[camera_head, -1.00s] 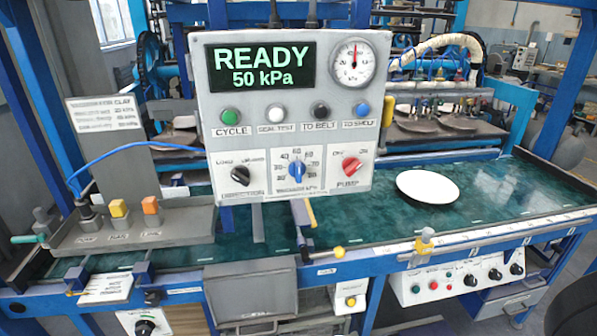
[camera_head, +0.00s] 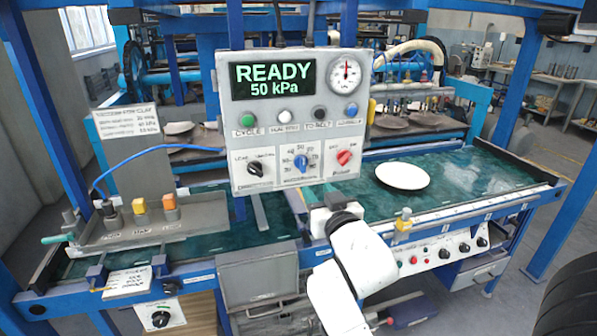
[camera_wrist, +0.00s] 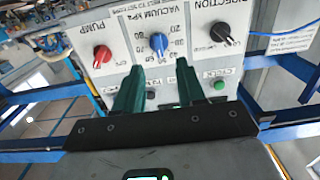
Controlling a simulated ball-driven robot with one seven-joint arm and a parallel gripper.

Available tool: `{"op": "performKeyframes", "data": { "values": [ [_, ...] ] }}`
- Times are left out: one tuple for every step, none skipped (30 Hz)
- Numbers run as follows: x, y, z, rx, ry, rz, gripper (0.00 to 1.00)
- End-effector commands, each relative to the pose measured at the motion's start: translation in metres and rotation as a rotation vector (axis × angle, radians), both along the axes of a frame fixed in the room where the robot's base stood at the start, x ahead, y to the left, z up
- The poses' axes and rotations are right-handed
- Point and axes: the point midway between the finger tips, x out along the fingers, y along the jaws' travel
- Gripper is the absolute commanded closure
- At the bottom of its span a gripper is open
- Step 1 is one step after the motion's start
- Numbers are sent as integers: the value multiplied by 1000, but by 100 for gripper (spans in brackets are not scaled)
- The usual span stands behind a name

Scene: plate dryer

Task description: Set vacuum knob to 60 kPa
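The blue vacuum knob (camera_head: 301,162) sits in the middle of the lower row of the grey control panel (camera_head: 240,130), under an arc of kPa numbers. Its pointer is roughly upright. The display (camera_head: 273,81) reads READY, 50 kPa. The wrist view shows the panel upside down, with the blue knob (camera_wrist: 158,44) beyond and between my fingertips. My gripper (camera_head: 333,198) is just below the panel in the head view. In the wrist view my gripper (camera_wrist: 160,75) has two green fingers apart with nothing between them. It appears not to touch the knob.
The black direction knob (camera_head: 256,170) and red pump knob (camera_head: 344,157) flank the blue one. Push buttons, including a green one (camera_head: 247,120), run above. A white plate (camera_head: 403,176) lies on the green belt (camera_head: 455,165). A tray with levers (camera_head: 130,237) stands at left.

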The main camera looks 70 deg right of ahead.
Motion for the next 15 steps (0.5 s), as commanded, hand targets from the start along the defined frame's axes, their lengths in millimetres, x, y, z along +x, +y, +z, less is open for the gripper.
{"op": "performKeyframes", "data": {
  "values": [
    [-2, -4, 8, -15, -18, -10, 61],
    [-2, -6, 11, -22, -25, -12, 61],
    [-1, -8, 13, -27, -31, -13, 61],
    [0, -9, 13, -27, -31, -14, 61],
    [2, -11, 14, -27, -31, -14, 61],
    [5, -15, 14, -27, -30, -14, 61],
    [8, -18, 14, -26, -29, -14, 61],
    [11, -22, 15, -27, -30, -14, 61],
    [15, -27, 15, -26, -29, -14, 61],
    [19, -31, 15, -26, -30, -13, 61],
    [23, -36, 15, -25, -29, -13, 61],
    [28, -41, 15, -25, -29, -13, 61],
    [32, -46, 15, -26, -29, -13, 61],
    [35, -50, 14, -25, -28, -13, 61],
    [40, -55, 14, -25, -28, -12, 61]
  ]
}}
